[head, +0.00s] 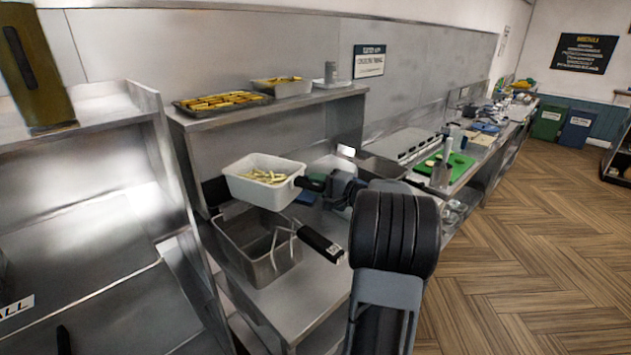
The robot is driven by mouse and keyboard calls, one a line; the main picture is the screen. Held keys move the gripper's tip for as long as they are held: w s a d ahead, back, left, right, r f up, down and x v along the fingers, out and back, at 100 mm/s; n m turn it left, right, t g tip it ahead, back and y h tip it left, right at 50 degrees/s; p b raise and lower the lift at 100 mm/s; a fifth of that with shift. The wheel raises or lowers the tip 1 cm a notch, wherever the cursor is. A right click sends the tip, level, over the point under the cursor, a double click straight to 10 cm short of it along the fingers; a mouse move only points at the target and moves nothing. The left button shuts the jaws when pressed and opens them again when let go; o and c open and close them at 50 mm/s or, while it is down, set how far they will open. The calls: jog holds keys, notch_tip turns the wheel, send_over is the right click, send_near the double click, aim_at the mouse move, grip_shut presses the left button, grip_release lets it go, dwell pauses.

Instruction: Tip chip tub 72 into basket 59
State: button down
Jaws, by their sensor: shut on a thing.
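A white tub of pale chips (258,193) is held up level, over the back part of a metal basket. My gripper (312,184) is shut on the tub's right side; the tub hides part of the fingers. The tub still holds chips, and its number is not visible. The metal basket (268,270) stands on the steel counter, below and slightly right of the tub. Its black handle (320,243) points right and carries a small label too small to read surely. The basket's visible inside looks empty, but its back is partly hidden by the tub.
A steel shelf (340,92) behind holds a dark tray of golden pieces (222,101) and a tub of similar food (282,87). A steel fryer-like unit (90,220) stands left. A green board (444,162) lies farther along the counter. Wooden floor at right is clear.

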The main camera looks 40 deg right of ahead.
jog(key=shift+f+n+b, duration=0.5)
jog(key=shift+f+n, duration=0.2)
jog(key=shift+f, duration=0.2)
notch_tip(320, 180, up, 2)
jog(key=n, duration=0.3)
jog(key=shift+s+a+b, duration=0.1)
jog(key=shift+b, duration=0.25)
jog(key=n, duration=0.2)
jog(key=a+n+b, duration=0.1)
jog(key=n+b, duration=0.1)
jog(key=n, duration=0.1)
jog(key=shift+s+a+r+n, duration=0.3)
jog(key=shift+s+r, duration=0.05)
jog(key=b, duration=0.2)
jog(key=shift+a+f+n+b, duration=0.1)
jog(key=shift+f+n+b, duration=0.05)
jog(key=shift+n+b, duration=0.15)
jog(key=a+n+b, duration=0.1)
jog(key=n+b, duration=0.1)
jog(key=b, duration=0.5)
jog(key=s+a+f+n+b, duration=0.1)
jog(key=a+n+b, duration=0.1)
jog(key=b, duration=0.5)
jog(key=s+a+f+n+b, duration=0.1)
jog(key=n+b, duration=0.3)
jog(key=b, duration=0.3)
jog(key=shift+s+a+f+y+b, duration=0.1)
jog(key=shift+s+a+y+b, duration=0.05)
jog(key=shift+a+y+b, duration=0.25)
jog(key=shift+n, duration=0.3)
